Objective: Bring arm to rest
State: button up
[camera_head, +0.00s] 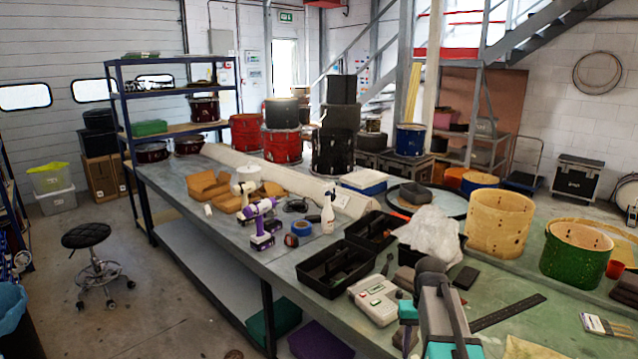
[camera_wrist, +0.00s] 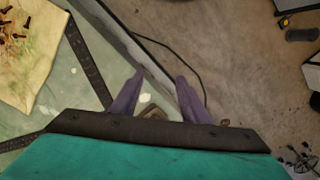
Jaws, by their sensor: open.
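My gripper (camera_wrist: 158,95) is open in the wrist view, with its two purple-grey fingers apart and nothing held between them. It points down over the edge of the bench (camera_wrist: 60,85), with concrete floor beyond on the right. A small brownish thing (camera_wrist: 152,112) shows low between the fingers; I cannot tell what it is. In the head view my grey and teal arm stands at the bottom, right of centre, in front of the bench (camera_head: 190,215); the fingertips cannot be made out there.
A dark perforated strip (camera_wrist: 88,60) and a stained cloth with several bolts (camera_wrist: 25,50) lie left of the fingers. Near my arm in the head view are a beige device (camera_head: 375,300), a black tray (camera_head: 335,275), a black ruler (camera_head: 508,312) and a green drum (camera_head: 575,255). A cable (camera_wrist: 175,50) crosses the floor.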

jog(key=s+a+f+g+b, duration=0.1)
jog(key=s+a+f+b, duration=0.1)
jog(key=s+f, duration=0.5)
jog(key=s+a+f+n+g+b, duration=0.1)
jog(key=s+a+f+g+b, duration=0.15)
jog(key=f, duration=0.95)
jog(key=s+a+f+b, duration=0.25)
jog(key=s+f, duration=0.35)
jog(key=f, duration=0.3)
jog(key=s+a+f+g+b, duration=0.1)
jog(key=s+a+f+b, duration=0.2)
jog(key=s+f, duration=1.6)
jog(key=shift+s, duration=0.95)
jog(key=shift+a, duration=0.1)
